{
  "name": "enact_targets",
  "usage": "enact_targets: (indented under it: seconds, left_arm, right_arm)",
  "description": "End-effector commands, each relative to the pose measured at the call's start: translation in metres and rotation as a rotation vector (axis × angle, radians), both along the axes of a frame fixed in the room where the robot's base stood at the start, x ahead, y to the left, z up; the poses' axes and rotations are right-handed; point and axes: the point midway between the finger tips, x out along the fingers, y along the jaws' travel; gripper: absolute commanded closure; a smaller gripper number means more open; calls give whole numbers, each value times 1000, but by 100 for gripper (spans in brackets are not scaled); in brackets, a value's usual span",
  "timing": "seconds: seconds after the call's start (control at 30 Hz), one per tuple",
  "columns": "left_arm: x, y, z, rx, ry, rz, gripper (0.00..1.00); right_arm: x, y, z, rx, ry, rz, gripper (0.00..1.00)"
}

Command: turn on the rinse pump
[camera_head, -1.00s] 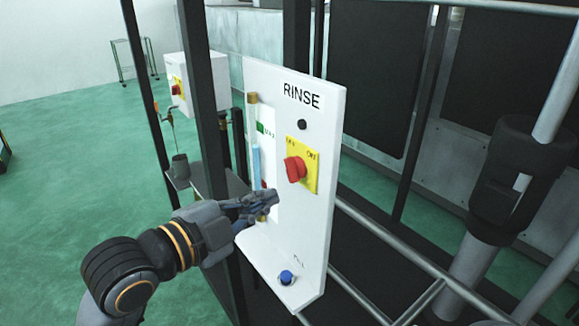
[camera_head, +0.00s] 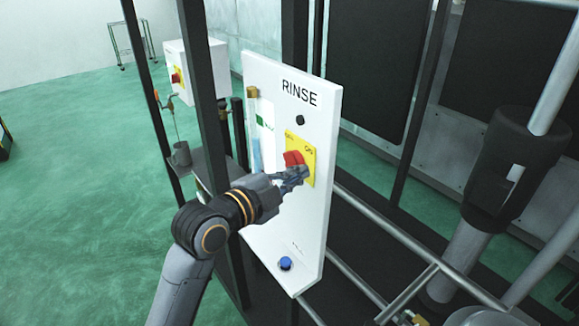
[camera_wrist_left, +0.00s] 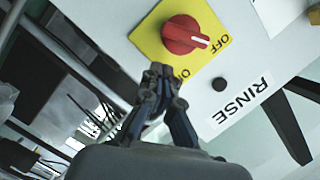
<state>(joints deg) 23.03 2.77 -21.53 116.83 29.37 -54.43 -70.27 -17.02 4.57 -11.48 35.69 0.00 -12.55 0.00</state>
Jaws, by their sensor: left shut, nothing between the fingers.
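The RINSE panel (camera_head: 310,215) is a white upright board with a yellow plate (camera_head: 309,172) and a red rotary knob (camera_head: 292,158). In the left wrist view, the white mark on the red knob (camera_wrist_left: 182,32) points at the OFF label; the ON label (camera_wrist_left: 183,73) sits at the plate's edge by my fingers. My left gripper (camera_head: 303,173) is shut and empty, its fingertips just below the knob in the head view. In the wrist view the left fingertips (camera_wrist_left: 161,72) appear at the yellow plate's edge, apart from the knob. Contact with the plate cannot be told.
A blue button (camera_head: 286,263) is low on the panel, and a small black round part (camera_head: 300,120) is above the plate. A dark post (camera_head: 200,80) stands left of the panel. Metal rails (camera_head: 400,240) run to the right. A second white box (camera_head: 195,70) is behind.

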Motion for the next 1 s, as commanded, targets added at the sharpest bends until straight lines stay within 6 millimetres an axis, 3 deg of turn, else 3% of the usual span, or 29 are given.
enact_targets:
  seconds: [0.27,1.0]
  left_arm:
    - [16,12,-12,0,0,-2,100]
    - [16,13,-16,36,-50,-1,100]
  right_arm:
    - [-3,-1,9,-2,6,1,100]
    - [-5,-1,-2,-2,9,0,100]
